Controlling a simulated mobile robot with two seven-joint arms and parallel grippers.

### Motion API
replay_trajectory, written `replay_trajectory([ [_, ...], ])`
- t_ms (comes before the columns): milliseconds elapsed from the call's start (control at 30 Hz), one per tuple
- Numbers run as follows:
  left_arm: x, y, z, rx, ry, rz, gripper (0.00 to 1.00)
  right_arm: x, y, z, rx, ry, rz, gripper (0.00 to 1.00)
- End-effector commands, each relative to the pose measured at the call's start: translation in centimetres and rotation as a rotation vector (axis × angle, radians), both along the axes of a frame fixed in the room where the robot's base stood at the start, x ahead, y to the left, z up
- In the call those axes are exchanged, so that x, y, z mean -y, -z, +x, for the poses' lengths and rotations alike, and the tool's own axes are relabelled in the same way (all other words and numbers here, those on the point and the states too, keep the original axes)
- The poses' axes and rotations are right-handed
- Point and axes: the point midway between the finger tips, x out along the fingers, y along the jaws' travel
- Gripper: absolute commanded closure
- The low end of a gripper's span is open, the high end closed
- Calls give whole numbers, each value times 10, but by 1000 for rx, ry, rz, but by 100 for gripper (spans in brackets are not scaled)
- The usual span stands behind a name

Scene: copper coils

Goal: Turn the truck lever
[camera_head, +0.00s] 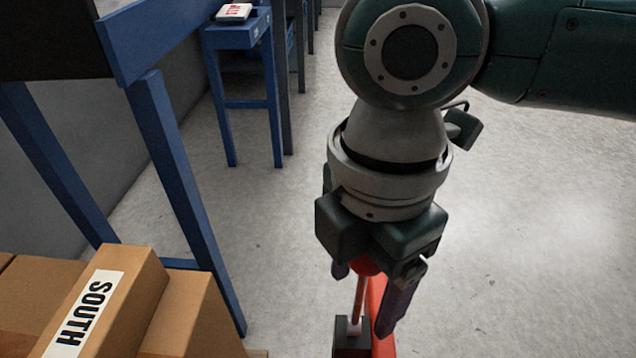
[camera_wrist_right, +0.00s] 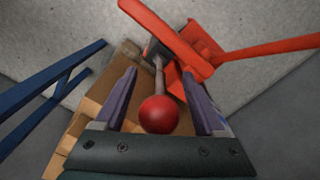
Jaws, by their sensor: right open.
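The truck lever is a metal rod with a red ball knob. In the right wrist view the red knob (camera_wrist_right: 158,115) lies between the two open fingers of my right gripper (camera_wrist_right: 160,95), with gaps showing on both sides. The lever's rod (camera_wrist_right: 158,68) runs from the knob to a dark block (camera_wrist_right: 155,48) on the red truck frame (camera_wrist_right: 190,45). In the head view my right gripper (camera_head: 375,285) points down over the lever. The knob (camera_head: 364,265) is partly hidden by the gripper there, and the rod (camera_head: 357,300) shows below it. My left gripper is not in view.
Cardboard boxes (camera_head: 190,310), one labelled SOUTH, are stacked at lower left in the head view. A blue-legged table (camera_head: 170,150) stands behind them. A smaller blue stand (camera_head: 240,40) is farther back. The grey floor (camera_head: 520,230) at right is clear.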

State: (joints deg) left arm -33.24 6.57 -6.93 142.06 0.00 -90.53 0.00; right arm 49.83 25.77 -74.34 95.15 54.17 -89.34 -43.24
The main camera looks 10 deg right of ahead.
Motion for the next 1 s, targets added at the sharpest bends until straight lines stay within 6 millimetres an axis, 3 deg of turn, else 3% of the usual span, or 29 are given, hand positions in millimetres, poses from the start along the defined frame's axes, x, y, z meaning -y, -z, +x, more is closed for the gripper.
replay_trajectory([
  [267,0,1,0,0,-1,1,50,0,2,0,0,-1,0,28],
  [900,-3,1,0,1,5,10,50,0,1,0,0,0,0,99],
  [1000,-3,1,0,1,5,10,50,0,1,0,0,0,0,100],
])
